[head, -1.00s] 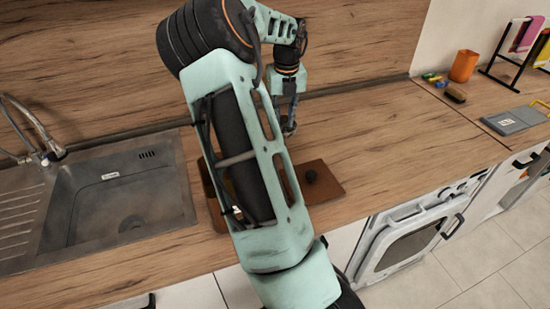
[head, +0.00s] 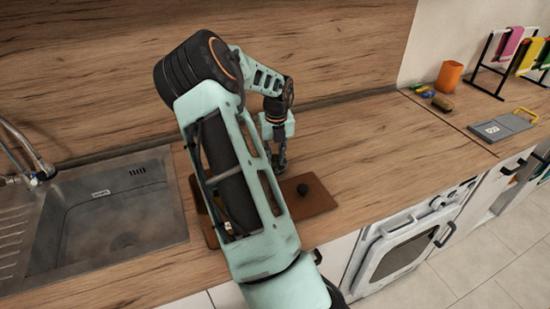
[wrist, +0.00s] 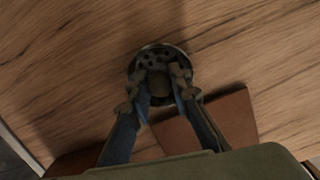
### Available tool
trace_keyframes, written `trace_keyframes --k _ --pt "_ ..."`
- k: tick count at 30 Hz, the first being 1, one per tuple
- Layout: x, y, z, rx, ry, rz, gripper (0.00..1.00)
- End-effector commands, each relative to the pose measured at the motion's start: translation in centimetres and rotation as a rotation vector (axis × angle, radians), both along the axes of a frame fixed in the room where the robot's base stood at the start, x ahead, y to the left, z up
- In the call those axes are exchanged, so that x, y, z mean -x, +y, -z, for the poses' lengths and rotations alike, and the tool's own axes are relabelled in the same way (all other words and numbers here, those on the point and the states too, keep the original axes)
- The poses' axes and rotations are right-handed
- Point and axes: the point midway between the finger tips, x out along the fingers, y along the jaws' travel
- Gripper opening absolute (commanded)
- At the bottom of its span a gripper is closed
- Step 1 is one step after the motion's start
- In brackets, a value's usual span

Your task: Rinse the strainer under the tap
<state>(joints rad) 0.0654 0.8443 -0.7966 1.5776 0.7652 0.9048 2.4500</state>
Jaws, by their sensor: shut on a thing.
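The strainer (wrist: 158,58) is a small round dark metal cup with holes, seen from above in the wrist view. My gripper (wrist: 159,86) is shut on its middle part, with the fingers on both sides. Whether the strainer touches the counter is unclear. In the head view my gripper (head: 279,165) points down at the back edge of the brown board; the strainer cannot be made out there. The tap (head: 28,152) stands at the far left, over the left side of the grey sink (head: 110,215), well apart from my gripper.

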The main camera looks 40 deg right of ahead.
Motion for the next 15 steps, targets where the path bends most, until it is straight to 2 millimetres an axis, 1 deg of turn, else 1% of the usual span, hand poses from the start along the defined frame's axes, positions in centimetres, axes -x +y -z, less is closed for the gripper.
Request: trace_keyframes --k 3,4,8,15 --pt "0.00 0.02 0.40 0.000 0.001 0.000 0.00" --pt "0.00 0.03 0.31 0.000 0.000 0.000 0.21" --pt "0.01 0.02 0.28 0.000 0.000 0.000 0.36" --pt "0.00 0.02 0.25 0.000 0.000 0.000 0.36"
